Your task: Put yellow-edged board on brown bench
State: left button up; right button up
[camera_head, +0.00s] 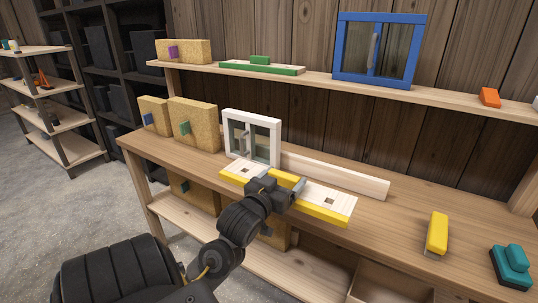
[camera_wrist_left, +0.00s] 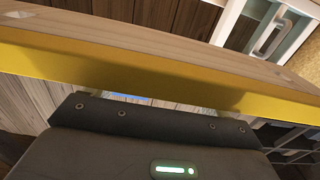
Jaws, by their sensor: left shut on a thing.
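The yellow-edged board (camera_head: 322,198) is a long pale wooden plank with a yellow front edge and dark square holes. In the head view it lies level across the front of the brown bench (camera_head: 400,215); I cannot tell whether it touches the top or hangs just above it. My left gripper (camera_head: 284,187) reaches it from the front and is shut on its middle. In the left wrist view the board's yellow edge (camera_wrist_left: 170,82) crosses the whole picture close to the gripper; the fingertips are hidden. My right gripper is not in view.
Behind the board stand a white-framed window (camera_head: 251,138) and a long pale plank (camera_head: 335,176). Chipboard blocks (camera_head: 193,123) stand at left. A yellow-handled tool (camera_head: 437,233) and a teal block (camera_head: 511,266) lie at right. Bench surface between plank and yellow tool is clear.

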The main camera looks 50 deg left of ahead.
pick_arm(q)
jog(key=shift+w+f+b, duration=0.65)
jog(key=shift+w+b, duration=0.1)
jog(key=shift+b, duration=0.5)
jog(key=w+f, duration=0.2)
jog(key=w, duration=0.1)
jog(key=w+f, duration=0.3)
jog(key=w, duration=0.1)
jog(key=w+a+f, duration=0.1)
jog(key=w+f, duration=0.1)
jog(key=w, duration=0.2)
jog(key=shift+w+f, duration=0.15)
jog(key=shift+w, duration=0.05)
jog(key=shift+w+f, duration=0.45)
jog(key=shift+f, duration=0.1)
jog(key=shift+w+f+p, duration=0.1)
jog(key=shift+f+p, duration=0.2)
jog(key=shift+f, duration=1.3)
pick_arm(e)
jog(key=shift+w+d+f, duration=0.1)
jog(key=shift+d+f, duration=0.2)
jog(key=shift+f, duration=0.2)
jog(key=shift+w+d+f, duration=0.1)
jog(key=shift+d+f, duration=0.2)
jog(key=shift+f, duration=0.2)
pick_arm(q)
jog(key=o, duration=1.1)
jog(key=shift+f, duration=0.2)
jog(key=shift+c, duration=0.2)
jog(key=shift+o, duration=0.6)
